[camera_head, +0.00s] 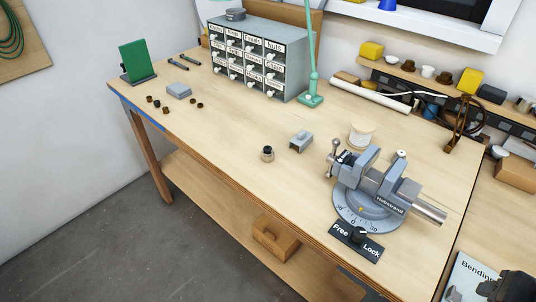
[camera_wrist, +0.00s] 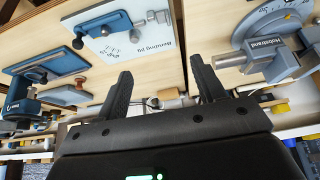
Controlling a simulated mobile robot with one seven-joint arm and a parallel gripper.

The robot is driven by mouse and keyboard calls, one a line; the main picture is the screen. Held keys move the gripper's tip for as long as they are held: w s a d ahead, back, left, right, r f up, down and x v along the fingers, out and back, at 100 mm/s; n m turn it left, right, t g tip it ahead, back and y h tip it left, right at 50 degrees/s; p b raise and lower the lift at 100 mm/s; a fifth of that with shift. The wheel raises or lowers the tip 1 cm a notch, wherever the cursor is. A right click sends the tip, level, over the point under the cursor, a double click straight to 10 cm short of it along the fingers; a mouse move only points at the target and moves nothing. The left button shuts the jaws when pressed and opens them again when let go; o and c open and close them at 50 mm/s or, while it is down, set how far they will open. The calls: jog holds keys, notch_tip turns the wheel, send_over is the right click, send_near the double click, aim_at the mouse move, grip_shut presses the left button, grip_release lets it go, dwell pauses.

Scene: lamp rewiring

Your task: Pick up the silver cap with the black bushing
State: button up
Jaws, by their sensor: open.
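The vise (camera_head: 372,190) and a pale spool (camera_head: 361,134) stand further right. The labelled drawer cabinet (camera_head: 258,60) and green lamp stand (camera_head: 313,90) are behind. The bending jig (camera_wrist: 125,35) lies below my gripper.

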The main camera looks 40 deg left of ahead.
jog(key=shift+w, duration=0.1)
jog(key=w+a+r+n+y, duration=0.15)
jog(key=w+a+r, duration=0.25)
jog(key=w+a, duration=0.5)
jog(key=w+a+n, duration=0.1)
jog(key=w+a, duration=0.1)
jog(key=a, duration=0.5)
jog(key=w+a+n, duration=0.1)
jog(key=w+a, duration=0.2)
jog(key=a, duration=0.5)
jog(key=w+a+f+n+g, duration=0.1)
jog(key=w+a, duration=0.2)
jog(key=a, duration=0.5)
jog(key=shift+f+n+y, duration=0.1)
jog(key=shift+n+y, duration=0.15)
jog(key=a+f+n, duration=0.1)
jog(key=a+f, duration=0.1)
jog(key=a, duration=0.7)
jog(key=n+g, duration=0.1)
jog(key=n, duration=0.1)
send_near(268, 148)
jog(key=shift+y, duration=0.4)
jog(key=x, duration=1)
jog(key=shift+d+f, duration=0.2)
jog(key=shift+d, duration=0.05)
jog(key=shift+c, duration=0.3)
